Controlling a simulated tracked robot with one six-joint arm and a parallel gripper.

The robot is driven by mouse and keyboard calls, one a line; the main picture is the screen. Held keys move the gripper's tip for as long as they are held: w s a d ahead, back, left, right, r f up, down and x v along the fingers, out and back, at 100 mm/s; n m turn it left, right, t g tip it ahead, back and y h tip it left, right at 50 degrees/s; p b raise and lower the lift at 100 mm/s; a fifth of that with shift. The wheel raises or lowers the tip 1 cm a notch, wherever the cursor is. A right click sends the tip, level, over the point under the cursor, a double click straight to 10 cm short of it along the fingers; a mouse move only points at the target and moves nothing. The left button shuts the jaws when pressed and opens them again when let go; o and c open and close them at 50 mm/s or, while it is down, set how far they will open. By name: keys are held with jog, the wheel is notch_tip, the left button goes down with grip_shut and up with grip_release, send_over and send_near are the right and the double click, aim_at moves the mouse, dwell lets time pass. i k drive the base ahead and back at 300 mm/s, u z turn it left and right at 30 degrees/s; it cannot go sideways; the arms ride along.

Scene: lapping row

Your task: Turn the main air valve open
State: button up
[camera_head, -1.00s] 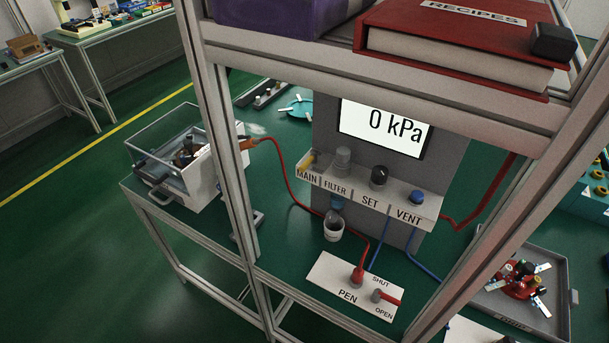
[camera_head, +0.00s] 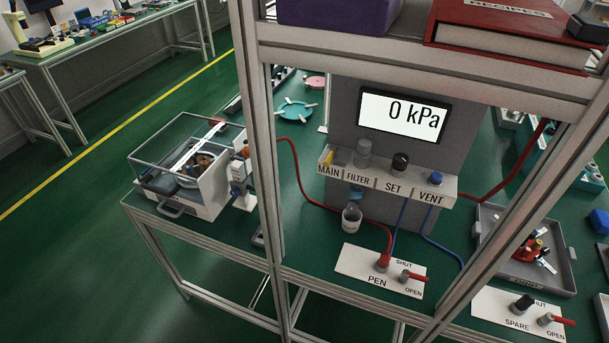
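The main air valve is a small yellow lever (camera_head: 328,158) above the MAIN label, at the left end of a pale control panel (camera_head: 387,184). The lever is tilted and partly hidden by the dark part beside it. The gauge screen (camera_head: 403,117) above the panel reads 0 kPa. Along the panel to the right are a clear filter bowl (camera_head: 363,150), a black SET knob (camera_head: 400,162) and a blue VENT knob (camera_head: 436,179). My gripper is not in view.
A grey frame post (camera_head: 262,180) and shelf beam (camera_head: 420,70) stand in front of the bench. Books (camera_head: 510,45) lie on the shelf. PEN (camera_head: 382,268) and SPARE (camera_head: 515,318) plates with red levers sit below. A clear-covered machine (camera_head: 185,175) stands left; green floor is open at left.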

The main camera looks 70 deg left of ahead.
aim_at(332, 154)
jog(key=u, duration=0.05)
jog(key=k, duration=1.85)
jog(key=u, duration=2.1)
jog(key=i, duration=1)
jog(key=u, duration=0.05)
